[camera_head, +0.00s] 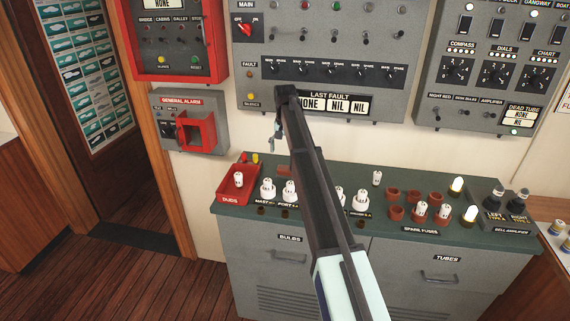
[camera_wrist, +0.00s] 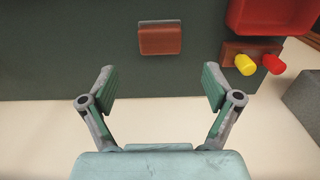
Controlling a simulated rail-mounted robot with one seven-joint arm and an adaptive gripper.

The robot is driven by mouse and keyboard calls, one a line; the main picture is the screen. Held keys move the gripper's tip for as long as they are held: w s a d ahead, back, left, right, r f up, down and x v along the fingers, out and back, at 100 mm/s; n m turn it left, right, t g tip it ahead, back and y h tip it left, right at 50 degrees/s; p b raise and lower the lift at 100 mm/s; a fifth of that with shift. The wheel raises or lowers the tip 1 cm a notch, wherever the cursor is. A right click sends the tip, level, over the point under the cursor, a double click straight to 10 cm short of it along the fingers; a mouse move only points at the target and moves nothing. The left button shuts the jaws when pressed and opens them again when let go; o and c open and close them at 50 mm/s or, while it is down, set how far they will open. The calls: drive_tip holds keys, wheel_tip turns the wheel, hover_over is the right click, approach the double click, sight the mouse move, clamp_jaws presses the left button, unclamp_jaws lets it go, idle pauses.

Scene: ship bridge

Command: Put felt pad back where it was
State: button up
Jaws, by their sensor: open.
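A small reddish-brown block (camera_wrist: 160,40) with a pale strip along one edge lies on the dark green bench top in the wrist view. It may be the felt pad, but I cannot tell for sure. In the head view it shows as a small reddish patch (camera_head: 284,171) near the bench's back edge, partly hidden by my arm. My gripper (camera_wrist: 160,87) is open, with nothing between its fingers. In the head view my gripper (camera_head: 277,138) hangs above the back of the bench, apart from the block.
A red DUDS tray (camera_head: 228,192) stands at the bench's left end, with a yellow and a red piece (camera_wrist: 273,63) behind it. White bulbs (camera_head: 267,192) and brown fuse holders (camera_head: 396,213) stand along the bench (camera_head: 335,238). Grey wall panels (camera_head: 320,35) rise behind.

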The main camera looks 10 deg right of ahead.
drive_tip(key=shift+r, duration=1.45)
idle(1.2)
